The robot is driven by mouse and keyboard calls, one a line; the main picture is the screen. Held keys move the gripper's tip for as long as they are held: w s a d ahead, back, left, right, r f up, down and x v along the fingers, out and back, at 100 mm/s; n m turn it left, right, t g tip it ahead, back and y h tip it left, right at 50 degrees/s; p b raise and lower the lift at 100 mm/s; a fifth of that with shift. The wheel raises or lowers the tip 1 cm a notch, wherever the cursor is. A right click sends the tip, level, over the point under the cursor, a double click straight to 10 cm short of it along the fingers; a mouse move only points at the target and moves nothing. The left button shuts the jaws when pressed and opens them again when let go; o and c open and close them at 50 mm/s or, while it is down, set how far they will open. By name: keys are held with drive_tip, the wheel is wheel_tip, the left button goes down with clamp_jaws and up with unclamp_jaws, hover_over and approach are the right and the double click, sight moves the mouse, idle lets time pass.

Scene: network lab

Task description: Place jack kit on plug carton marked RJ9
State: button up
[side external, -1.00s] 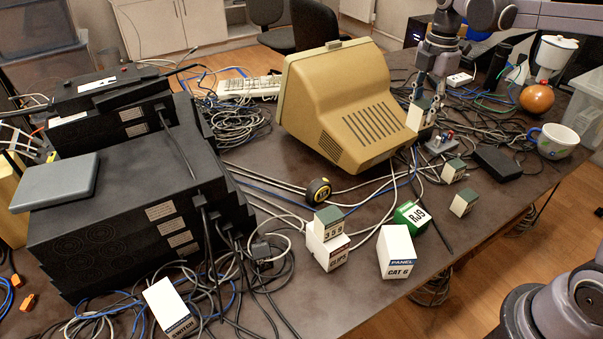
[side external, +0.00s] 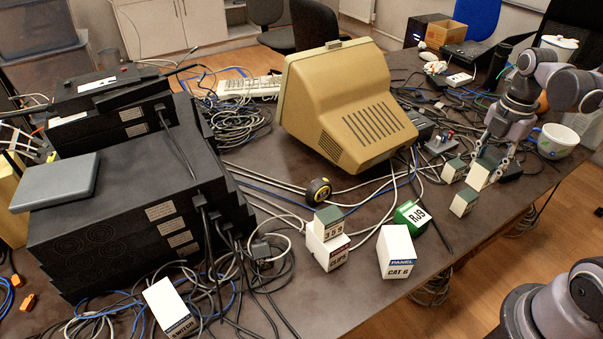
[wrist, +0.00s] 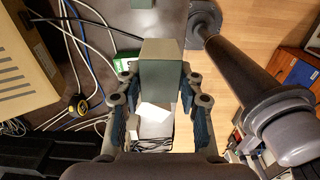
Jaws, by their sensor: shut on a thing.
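My gripper (side external: 490,166) is shut on a jack kit (side external: 479,176), a small pale box with a grey-green top, held above the right part of the table. In the wrist view the held jack kit (wrist: 161,72) sits between the fingers of my gripper (wrist: 158,82).
Another green-topped box (side external: 328,222) rests on a clips carton (side external: 328,248). Cables cross the table.

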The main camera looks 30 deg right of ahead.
drive_tip(key=shift+f, duration=0.65)
hover_over(414, 213)
wheel_tip(414, 213, down, 7)
drive_tip(key=shift+f, duration=2.05)
drive_tip(key=shift+f, duration=0.15)
drive_tip(key=o, duration=1.2)
drive_tip(key=shift+o, duration=0.2)
